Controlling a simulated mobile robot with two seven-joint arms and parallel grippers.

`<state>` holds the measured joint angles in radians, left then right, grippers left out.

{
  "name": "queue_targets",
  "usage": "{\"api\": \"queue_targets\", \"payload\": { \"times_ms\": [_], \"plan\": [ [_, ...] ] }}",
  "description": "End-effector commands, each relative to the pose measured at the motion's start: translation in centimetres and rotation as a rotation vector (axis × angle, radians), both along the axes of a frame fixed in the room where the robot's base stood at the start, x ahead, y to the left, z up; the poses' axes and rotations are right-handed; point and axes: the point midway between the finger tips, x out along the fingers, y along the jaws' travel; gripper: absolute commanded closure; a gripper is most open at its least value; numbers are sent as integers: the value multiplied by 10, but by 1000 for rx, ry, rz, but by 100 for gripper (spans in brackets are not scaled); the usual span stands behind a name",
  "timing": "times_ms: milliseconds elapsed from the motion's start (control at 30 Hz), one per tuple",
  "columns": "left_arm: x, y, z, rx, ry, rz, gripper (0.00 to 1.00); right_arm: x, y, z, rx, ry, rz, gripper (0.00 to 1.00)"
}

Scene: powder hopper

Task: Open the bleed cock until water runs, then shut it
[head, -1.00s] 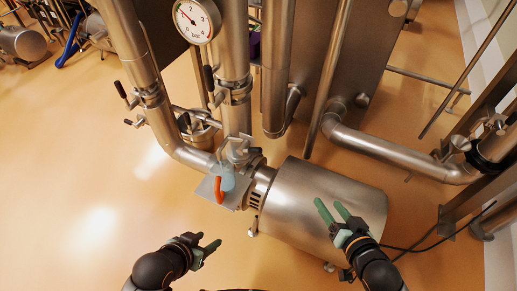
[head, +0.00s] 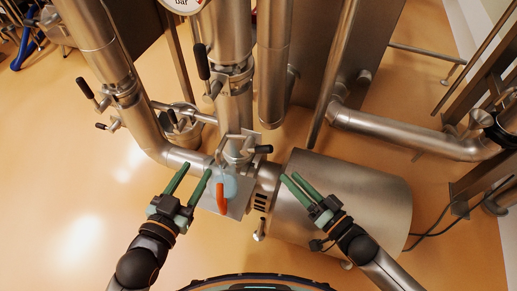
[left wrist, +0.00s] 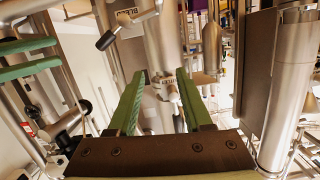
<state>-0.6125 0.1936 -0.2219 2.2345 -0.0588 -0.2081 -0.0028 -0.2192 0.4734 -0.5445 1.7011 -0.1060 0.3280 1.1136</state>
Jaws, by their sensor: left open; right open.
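In the left wrist view a label (left wrist: 126,14) that seems to read BLEED sits by a lever with a black knob (left wrist: 106,40). I cannot tell for sure which of the black-handled levers in the head view this is. One black grip (head: 263,149) is above the pump; a red-orange handle (head: 221,197) hangs at a pale blue piece (head: 230,184). I cannot tell if any water runs. My left gripper (head: 197,168) is open and empty, left of the red-orange handle. My right gripper (head: 290,176) is open and empty, over the steel drum's left end.
The steel drum (head: 350,200) lies at the right of the pump. Vertical pipes (head: 228,35) rise behind it, with black-handled levers (head: 85,88) on the left pipe. A bent pipe (head: 410,138) runs at the right. The floor (head: 60,180) at the left is clear.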

Motion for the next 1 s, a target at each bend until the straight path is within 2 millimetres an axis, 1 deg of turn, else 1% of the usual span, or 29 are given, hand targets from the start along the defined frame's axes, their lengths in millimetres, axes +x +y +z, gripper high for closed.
{"api": "queue_targets", "payload": {
  "times_ms": [167, 367, 600, 700, 833, 1000],
  "plan": [
    [5, -1, 23, -1, -95, -9, 50, 18, 15, 1, 3, -5, 0, 41],
    [8, -3, 65, -2, -272, -28, 50, 46, 38, 0, 2, -3, -1, 41],
    [2, -6, 116, -4, -480, -57, 50, 74, 62, 1, 1, -2, -1, 41],
    [-3, -8, 132, -4, -548, -68, 50, 83, 69, 0, 0, -2, 0, 41],
    [-7, -9, 146, -5, -608, -78, 50, 90, 75, 1, 0, -1, -1, 41],
    [-10, -10, 153, -4, -640, -83, 50, 93, 78, 1, 0, 1, -1, 41]
  ]
}}
